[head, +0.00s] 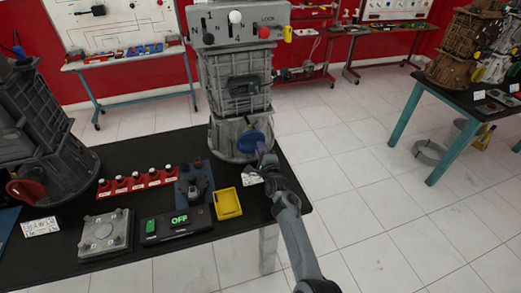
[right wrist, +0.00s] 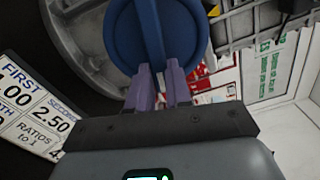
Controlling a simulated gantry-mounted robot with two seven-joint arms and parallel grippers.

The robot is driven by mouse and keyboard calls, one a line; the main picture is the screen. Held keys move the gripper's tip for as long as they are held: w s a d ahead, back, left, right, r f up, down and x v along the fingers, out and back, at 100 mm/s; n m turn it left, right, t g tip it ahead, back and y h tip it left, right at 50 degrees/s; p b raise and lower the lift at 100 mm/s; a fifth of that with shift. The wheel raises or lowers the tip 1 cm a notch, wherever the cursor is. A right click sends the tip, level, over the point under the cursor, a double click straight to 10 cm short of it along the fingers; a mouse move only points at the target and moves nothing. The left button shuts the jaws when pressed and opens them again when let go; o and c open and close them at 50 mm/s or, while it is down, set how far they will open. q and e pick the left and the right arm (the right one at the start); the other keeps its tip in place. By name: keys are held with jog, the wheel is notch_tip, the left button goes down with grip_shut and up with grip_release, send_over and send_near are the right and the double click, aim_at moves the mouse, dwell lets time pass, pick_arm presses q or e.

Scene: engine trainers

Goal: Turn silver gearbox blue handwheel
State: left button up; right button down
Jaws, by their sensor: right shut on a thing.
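The silver gearbox (head: 237,95) stands upright at the back right of the black table. Its blue handwheel (head: 249,141) is low on its front side. My right gripper (head: 261,150) reaches in from the lower right and is at the handwheel. In the right wrist view the blue handwheel (right wrist: 120,40) fills the top middle. The purple fingers of my right gripper (right wrist: 159,82) stand on either side of the wheel's blue bar and are shut on it. My left gripper is not in view.
A yellow tray (head: 228,203), a switch box reading OFF (head: 178,228) and a row of red-based parts (head: 136,182) lie on the black table. A darker gearbox with a red handwheel (head: 26,191) stands at the left. Open floor lies to the right.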

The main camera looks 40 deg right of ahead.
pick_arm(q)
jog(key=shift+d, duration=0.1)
pick_arm(e)
jog(key=c, duration=1)
grip_release()
jog(key=shift+c, duration=0.2)
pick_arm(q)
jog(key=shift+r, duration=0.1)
